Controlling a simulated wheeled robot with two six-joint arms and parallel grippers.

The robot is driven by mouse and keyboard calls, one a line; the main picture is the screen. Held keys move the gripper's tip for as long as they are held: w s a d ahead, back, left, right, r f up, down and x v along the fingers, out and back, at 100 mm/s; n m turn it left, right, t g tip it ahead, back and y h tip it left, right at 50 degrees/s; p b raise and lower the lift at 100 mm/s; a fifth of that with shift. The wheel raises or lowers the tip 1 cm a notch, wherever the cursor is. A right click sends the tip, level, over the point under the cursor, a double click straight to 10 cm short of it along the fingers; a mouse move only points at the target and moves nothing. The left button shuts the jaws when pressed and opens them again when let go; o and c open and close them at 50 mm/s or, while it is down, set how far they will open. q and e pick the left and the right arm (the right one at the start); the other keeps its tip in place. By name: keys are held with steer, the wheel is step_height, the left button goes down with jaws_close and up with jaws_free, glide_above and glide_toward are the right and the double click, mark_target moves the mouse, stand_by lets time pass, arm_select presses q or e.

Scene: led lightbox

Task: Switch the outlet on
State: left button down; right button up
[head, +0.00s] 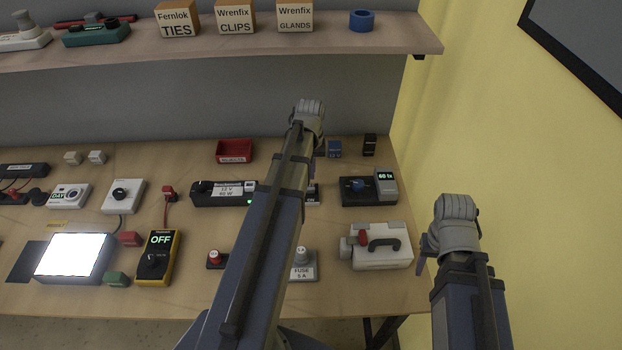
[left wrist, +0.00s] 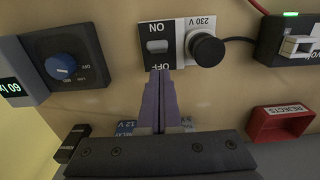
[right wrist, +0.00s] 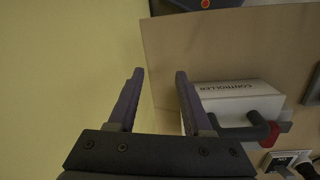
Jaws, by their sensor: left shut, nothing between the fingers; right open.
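The outlet (left wrist: 181,42) is in the left wrist view, with a black-and-white face marked 230 V, ON and OFF. Its labels are upside down there. A light rocker switch (left wrist: 157,46) sits between ON and OFF, and a round black plug (left wrist: 206,50) is in the socket beside it. I cannot tell the rocker's tilt. My left gripper (left wrist: 160,74) is shut and empty, its tips by the OFF label. In the head view my left arm hides most of the outlet (head: 313,194). My right gripper (right wrist: 159,73) is open and empty, beside the table's right edge near the yellow wall.
The power supply (head: 222,193) and a dial unit (head: 368,187) flank the outlet. A red rejects bin (head: 234,150) and small blue boxes (head: 334,149) stand behind. The white controller (head: 380,254) is at front right. A shelf (head: 380,42) overhangs the back.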

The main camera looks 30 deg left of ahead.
arm_select(q)
step_height(320, 180, up, 7)
steer(key=p, duration=0.6)
steer(key=shift+f, duration=0.2)
arm_select(e)
step_height(320, 180, up, 7)
steer(key=shift+f, duration=0.2)
